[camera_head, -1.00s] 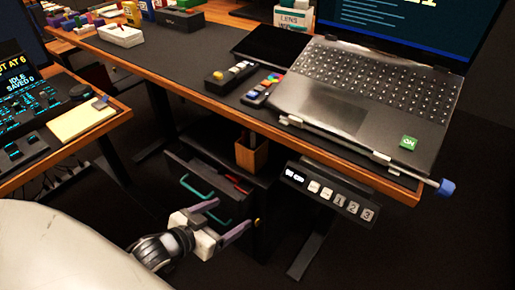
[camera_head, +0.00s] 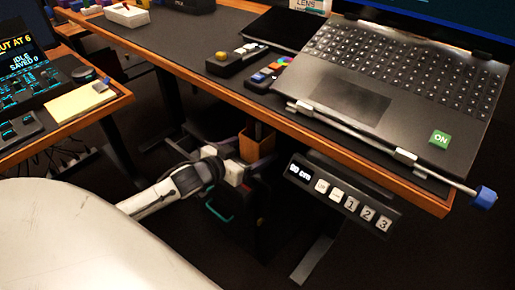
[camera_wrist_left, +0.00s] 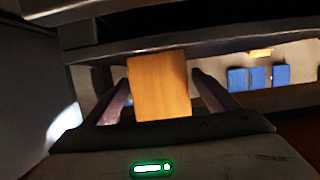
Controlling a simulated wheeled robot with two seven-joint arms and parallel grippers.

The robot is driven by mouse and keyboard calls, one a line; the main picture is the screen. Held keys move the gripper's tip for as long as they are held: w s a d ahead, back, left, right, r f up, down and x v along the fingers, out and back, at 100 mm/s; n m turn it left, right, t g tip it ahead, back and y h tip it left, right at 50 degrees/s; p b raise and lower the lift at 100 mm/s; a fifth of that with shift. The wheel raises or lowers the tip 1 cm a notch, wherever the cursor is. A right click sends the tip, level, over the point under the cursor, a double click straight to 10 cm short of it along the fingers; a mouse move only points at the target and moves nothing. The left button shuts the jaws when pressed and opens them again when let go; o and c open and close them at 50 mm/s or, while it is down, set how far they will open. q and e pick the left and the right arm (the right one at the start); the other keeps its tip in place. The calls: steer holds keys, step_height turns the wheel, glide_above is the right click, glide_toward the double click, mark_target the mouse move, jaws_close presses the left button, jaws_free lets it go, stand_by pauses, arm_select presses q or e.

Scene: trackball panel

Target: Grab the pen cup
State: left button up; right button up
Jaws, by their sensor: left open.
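The pen cup is an orange-brown wooden box-shaped cup (camera_head: 256,149) under the front edge of the desk, beside the dark drawer unit. My left gripper (camera_head: 258,172) is right at the cup, and its wrist and fingers cover the cup's lower part in the head view. In the left wrist view the cup (camera_wrist_left: 160,88) stands upright between the two open fingers (camera_wrist_left: 161,84), with a gap on each side. Whether the cup holds anything is unclear. My right gripper is not in view.
The desk edge (camera_head: 330,145) runs just above my left gripper. A button panel (camera_head: 345,193) hangs under the desk to the right. A teal handle (camera_head: 218,212) lies below my gripper. A laptop (camera_head: 400,80) stands on the desk. Dark floor is free below.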

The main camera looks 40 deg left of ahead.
arm_select(q)
steer(key=shift+x, duration=0.85)
steer(key=c, duration=1.1)
steer(key=shift+c, duration=0.5)
steer(key=shift+r, duration=0.15)
